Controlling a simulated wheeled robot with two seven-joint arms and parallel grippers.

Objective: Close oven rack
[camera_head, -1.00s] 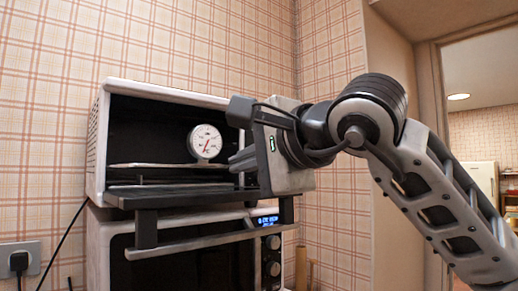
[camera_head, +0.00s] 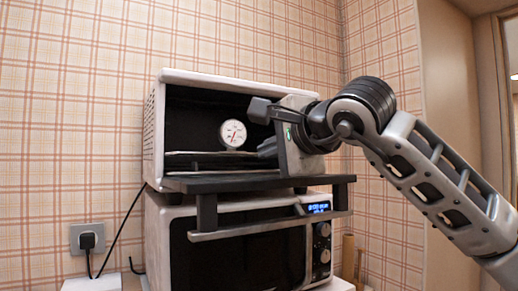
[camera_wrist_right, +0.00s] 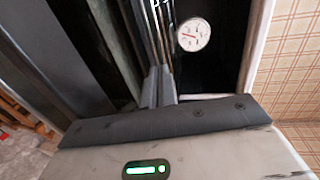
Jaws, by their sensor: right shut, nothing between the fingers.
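The upper toaster oven (camera_head: 240,79) is white with a dark inside, and its door (camera_head: 225,183) is folded down flat. Its rack (camera_head: 195,154) lies inside, across the opening, with a round white dial gauge (camera_head: 232,133) above it. The gauge also shows in the wrist view (camera_wrist_right: 193,34). My right gripper (camera_head: 265,150) is at the right part of the oven opening, its fingertips beside the rack's right end. The fingers (camera_wrist_right: 160,85) are together and empty, pointing along the metal bars. Whether they touch the rack I cannot tell. My left gripper is out of view.
A second oven (camera_head: 250,250) with a blue display (camera_head: 318,208) and knobs stands directly below. A wall socket (camera_head: 88,237) with a plug and black cord is at the left.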

